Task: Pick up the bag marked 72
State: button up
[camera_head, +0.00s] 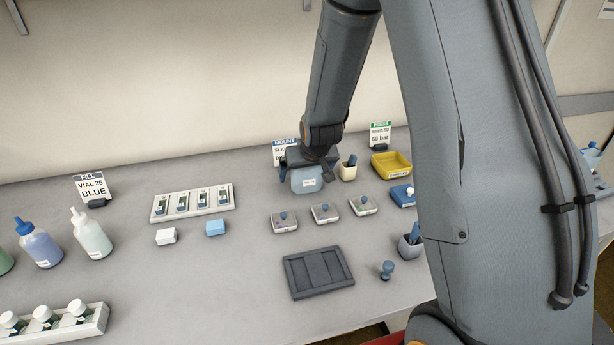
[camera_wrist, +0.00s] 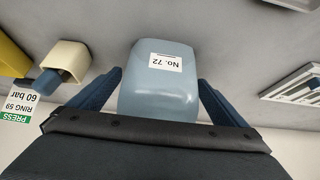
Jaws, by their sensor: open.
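The bag marked No. 72 (camera_wrist: 158,92) is a rounded blue-grey bag with a white label. In the wrist view it lies between the two blue fingers of my gripper (camera_wrist: 160,98), with a visible gap on each side near the fingertips. My gripper is open around it. In the head view the bag (camera_head: 306,181) is on the bench at the back, below my gripper (camera_head: 309,168), which hides part of it. Whether the bag touches the gripper's dark body cannot be told.
A cream holder (camera_head: 348,172) with a blue-topped tool stands just right of the bag, with a yellow tray (camera_head: 391,165) beyond. Sign cards stand behind. Small grey blocks with blue knobs (camera_head: 284,222) sit in front. A slide rack (camera_head: 192,204) is to the left.

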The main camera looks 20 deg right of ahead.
jog(key=shift+w+f, duration=0.1)
jog(key=shift+f, duration=0.05)
jog(key=c, duration=1.1)
jog(key=shift+c, duration=0.2)
